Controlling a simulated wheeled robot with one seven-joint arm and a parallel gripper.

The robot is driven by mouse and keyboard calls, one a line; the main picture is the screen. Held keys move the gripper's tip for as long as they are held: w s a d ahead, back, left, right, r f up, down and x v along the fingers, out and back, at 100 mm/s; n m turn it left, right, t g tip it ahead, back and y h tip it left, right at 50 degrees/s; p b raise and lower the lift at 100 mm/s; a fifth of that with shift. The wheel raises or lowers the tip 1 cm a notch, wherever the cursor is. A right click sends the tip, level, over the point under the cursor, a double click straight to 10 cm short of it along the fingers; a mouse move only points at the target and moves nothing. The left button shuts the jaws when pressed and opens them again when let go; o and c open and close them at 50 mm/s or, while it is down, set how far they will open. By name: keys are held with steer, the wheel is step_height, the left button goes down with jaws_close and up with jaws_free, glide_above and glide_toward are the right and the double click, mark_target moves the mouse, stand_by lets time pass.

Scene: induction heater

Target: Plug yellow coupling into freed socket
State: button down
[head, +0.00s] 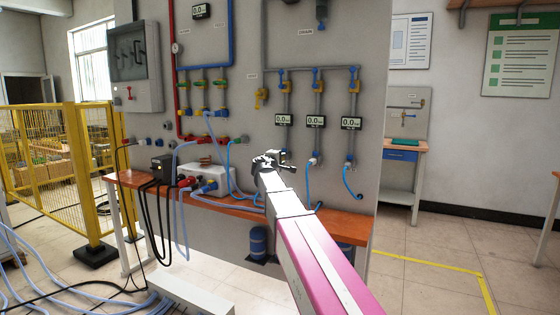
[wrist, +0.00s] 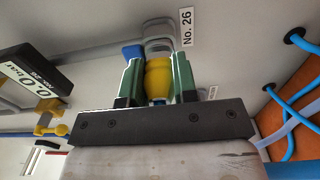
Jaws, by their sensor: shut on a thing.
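The yellow coupling (wrist: 158,80) sits between the two green fingers of my gripper (wrist: 158,66) in the wrist view, and the fingers are shut on it. Its far end is close to a grey round fitting (wrist: 158,30) beside the label "No. 26" (wrist: 187,27). I cannot tell whether the coupling is in the fitting or just in front of it. A blue part (wrist: 132,51) lies left of the fitting. In the head view my gripper (head: 277,158) is before the grey panel, above the orange bench; the coupling is not clearly seen there.
The grey panel (head: 225,60) carries pipes, valves and several gauges. A black gauge (wrist: 35,80) and a yellow valve (wrist: 48,112) are left of my gripper. Blue hoses (wrist: 292,105) hang at the right. The orange bench (head: 335,215) runs below, with a white box (head: 207,178) on it.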

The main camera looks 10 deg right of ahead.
steer(key=shift+w+d, duration=0.2)
steer(key=shift+w, duration=0.1)
steer(key=c, duration=0.8)
jaws_free()
steer(key=shift+s, duration=0.1)
